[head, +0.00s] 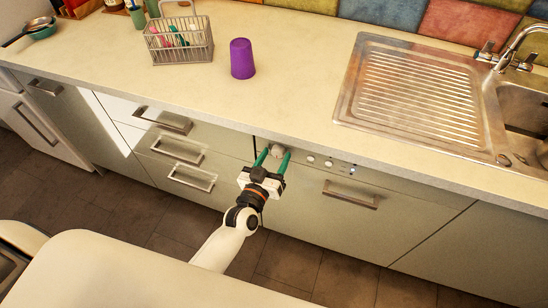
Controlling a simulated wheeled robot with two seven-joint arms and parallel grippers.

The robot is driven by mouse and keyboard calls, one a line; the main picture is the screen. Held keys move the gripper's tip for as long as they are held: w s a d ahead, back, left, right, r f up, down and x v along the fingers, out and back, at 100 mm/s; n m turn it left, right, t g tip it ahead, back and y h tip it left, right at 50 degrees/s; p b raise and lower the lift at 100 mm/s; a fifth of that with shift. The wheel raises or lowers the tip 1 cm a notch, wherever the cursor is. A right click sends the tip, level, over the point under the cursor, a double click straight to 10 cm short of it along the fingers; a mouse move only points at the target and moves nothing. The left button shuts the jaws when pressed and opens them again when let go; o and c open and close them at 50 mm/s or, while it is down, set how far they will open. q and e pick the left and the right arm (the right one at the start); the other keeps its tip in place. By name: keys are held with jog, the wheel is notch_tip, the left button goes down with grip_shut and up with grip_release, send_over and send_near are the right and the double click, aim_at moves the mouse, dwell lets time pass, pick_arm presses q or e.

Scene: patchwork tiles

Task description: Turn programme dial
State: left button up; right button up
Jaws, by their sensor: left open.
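The programme dial (277,151) is a small pale round knob on the dishwasher's control strip, just under the counter edge. My left gripper (272,156) reaches up to it with two green fingers, open, one on each side of the dial. I cannot tell whether the fingers touch it. Small round buttons (311,158) sit on the strip to the right of the dial. The dishwasher front (330,215) below has a metal bar handle (350,195) and is closed. My right gripper is not in view.
The counter (290,100) overhangs close above the dial. On it stand a purple cup (242,58), a wire basket (180,45) with colourful items, and a steel sink with drainer (410,95). Closed drawers with handles (190,178) lie to the left. A pale rounded surface (110,270) fills the lower left.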

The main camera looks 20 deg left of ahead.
pick_arm(q)
jog(key=c, duration=1)
